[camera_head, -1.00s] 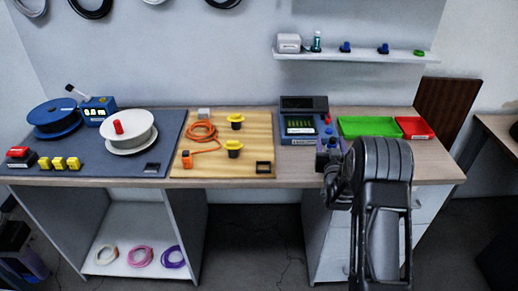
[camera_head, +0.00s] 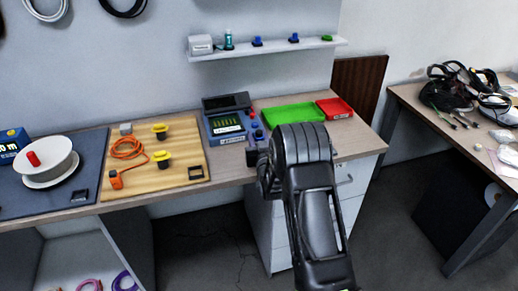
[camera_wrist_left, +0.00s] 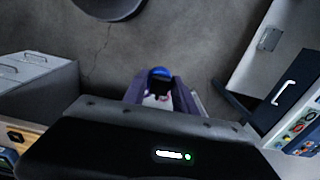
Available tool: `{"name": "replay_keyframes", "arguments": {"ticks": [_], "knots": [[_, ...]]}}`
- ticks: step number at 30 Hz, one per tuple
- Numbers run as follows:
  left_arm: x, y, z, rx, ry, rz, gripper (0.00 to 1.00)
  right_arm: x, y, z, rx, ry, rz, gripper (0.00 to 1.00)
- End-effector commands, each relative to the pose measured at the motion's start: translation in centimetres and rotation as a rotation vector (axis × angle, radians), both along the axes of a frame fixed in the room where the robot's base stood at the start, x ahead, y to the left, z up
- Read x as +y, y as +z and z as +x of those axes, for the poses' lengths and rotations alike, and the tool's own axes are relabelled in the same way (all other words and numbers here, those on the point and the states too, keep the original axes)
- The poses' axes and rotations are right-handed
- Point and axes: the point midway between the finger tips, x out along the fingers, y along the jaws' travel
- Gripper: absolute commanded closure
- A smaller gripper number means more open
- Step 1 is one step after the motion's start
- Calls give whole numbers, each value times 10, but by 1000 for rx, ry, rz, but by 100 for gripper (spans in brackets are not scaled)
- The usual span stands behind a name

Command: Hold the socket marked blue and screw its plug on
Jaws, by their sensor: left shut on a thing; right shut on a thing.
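My left gripper (camera_wrist_left: 161,92) shows only in the left wrist view. Its purple-grey fingers are shut on a small piece with a blue rounded end (camera_wrist_left: 160,72), a dark middle and a pale lower part. It looks like the blue-marked socket; much of it is hidden between the fingers. Below it is only grey floor. My right gripper (camera_head: 263,160) is in front of the bench edge in the head view, below the tester, partly covered by my own arm. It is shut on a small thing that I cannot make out. Whether that is the plug I cannot tell.
The bench holds a tester (camera_head: 226,128), a green tray (camera_head: 293,112), a red tray (camera_head: 335,108) and a wooden board (camera_head: 190,148) with an orange cable (camera_head: 126,147). The wall shelf (camera_head: 270,48) carries small blue and green pieces. A second table (camera_head: 400,94) stands right.

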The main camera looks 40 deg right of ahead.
Motion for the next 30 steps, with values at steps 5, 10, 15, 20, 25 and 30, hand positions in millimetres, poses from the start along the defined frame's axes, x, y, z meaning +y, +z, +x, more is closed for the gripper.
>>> {"name": "replay_keyframes", "arguments": {"ticks": [5, 10, 15, 20, 25, 30], "knots": [[0, 0, 0, 0, 0, 0, 100, 0, 1, 0, -1, 0, 0, 100], [0, 0, 0, 0, 0, 0, 100, 0, 1, 0, -1, 0, 0, 100], [0, -1, 0, 0, 0, 0, 100, 0, 5, 0, -3, 0, 0, 100], [0, -4, 0, 0, 0, 0, 100, 0, 18, 0, -4, -1, 1, 100], [0, -9, 0, 0, 0, 0, 100, 0, 45, 0, -6, -1, -1, 100], [0, -14, 0, 0, 0, 0, 100, 0, 78, 0, -6, 0, -1, 100]]}}
